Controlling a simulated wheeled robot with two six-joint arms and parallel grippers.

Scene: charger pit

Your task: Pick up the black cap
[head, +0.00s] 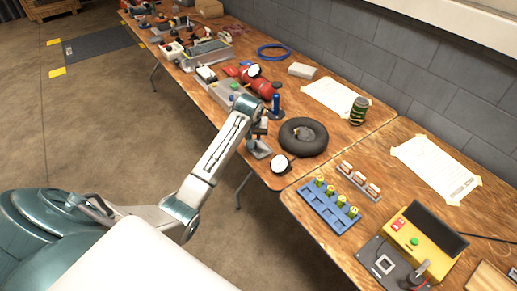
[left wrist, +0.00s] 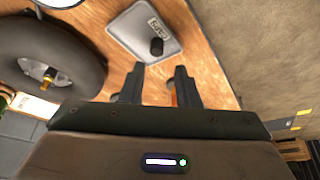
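The black cap (left wrist: 157,46) is a small dark cylinder on a grey labelled tray (left wrist: 128,32) in the left wrist view. In the head view the tray (head: 262,153) is at the table's front edge; I cannot make out the cap there for sure. My left gripper (left wrist: 158,82) is open, its two fingers apart and pointing toward the tray, with the cap beyond the tips. In the head view the left gripper (head: 261,130) is just above the tray. A black tyre (left wrist: 20,62) with a brass valve stem (left wrist: 49,75) lies beside the tray. My right gripper is not in view.
The tyre (head: 303,150) and a white round gauge (head: 281,164) are close to the tray's right. A blue pump (head: 276,103) and red cylinder (head: 262,87) stand behind. A blue rack (head: 328,212) and yellow box (head: 428,236) are further right.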

